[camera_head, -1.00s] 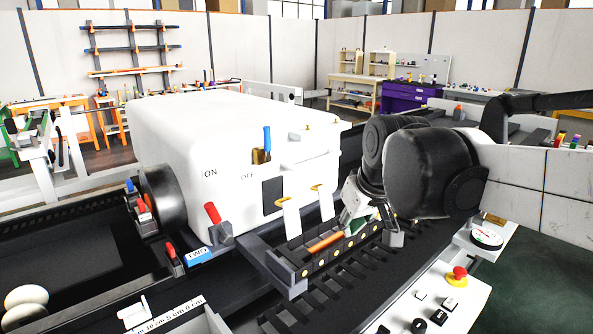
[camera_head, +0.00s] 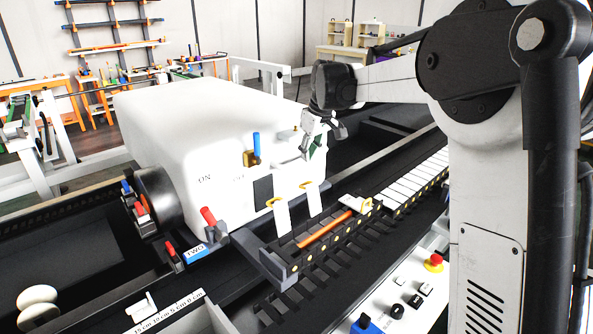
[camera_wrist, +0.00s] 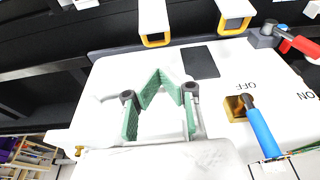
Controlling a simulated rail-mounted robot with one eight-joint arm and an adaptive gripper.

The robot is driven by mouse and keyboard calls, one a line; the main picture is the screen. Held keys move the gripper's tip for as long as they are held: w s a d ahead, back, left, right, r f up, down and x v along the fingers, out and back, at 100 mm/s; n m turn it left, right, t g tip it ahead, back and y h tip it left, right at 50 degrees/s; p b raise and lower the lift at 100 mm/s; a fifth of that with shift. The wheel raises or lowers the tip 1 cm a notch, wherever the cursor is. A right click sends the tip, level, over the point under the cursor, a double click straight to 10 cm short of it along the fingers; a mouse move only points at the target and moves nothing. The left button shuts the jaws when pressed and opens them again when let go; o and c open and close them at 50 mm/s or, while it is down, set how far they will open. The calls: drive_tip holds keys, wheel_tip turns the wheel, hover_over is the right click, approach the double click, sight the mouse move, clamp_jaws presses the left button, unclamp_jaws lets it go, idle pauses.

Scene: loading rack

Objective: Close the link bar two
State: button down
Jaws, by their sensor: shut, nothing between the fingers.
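A blue label reading TWO (camera_head: 194,254) lies at the front left of the white machine housing (camera_head: 170,125). Red-handled levers stand beside it: a larger one (camera_head: 209,218) to its upper right and a smaller one (camera_head: 170,249) to its left. I cannot tell which part is link bar two. A red handle also shows at the upper right in the wrist view (camera_wrist: 298,43). My gripper (camera_head: 318,143) is at the housing's right end, away from the TWO label. In the wrist view its green-padded fingers (camera_wrist: 163,80) are shut and empty, over the housing.
A blue lever (camera_head: 257,146) stands upright on the housing, between the gripper and the red levers. Two white tags with yellow loops (camera_head: 283,214) (camera_head: 313,199) stand along the front rack. A control panel with a red button (camera_head: 433,262) is at lower right.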

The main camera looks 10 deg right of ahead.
sight(309, 198)
drive_tip(key=p+x, duration=0.1)
drive_tip(key=x, duration=0.9)
drive_tip(key=shift+w, duration=0.45)
drive_tip(key=shift+s+a+f, duration=0.1)
drive_tip(key=shift+a, duration=0.05)
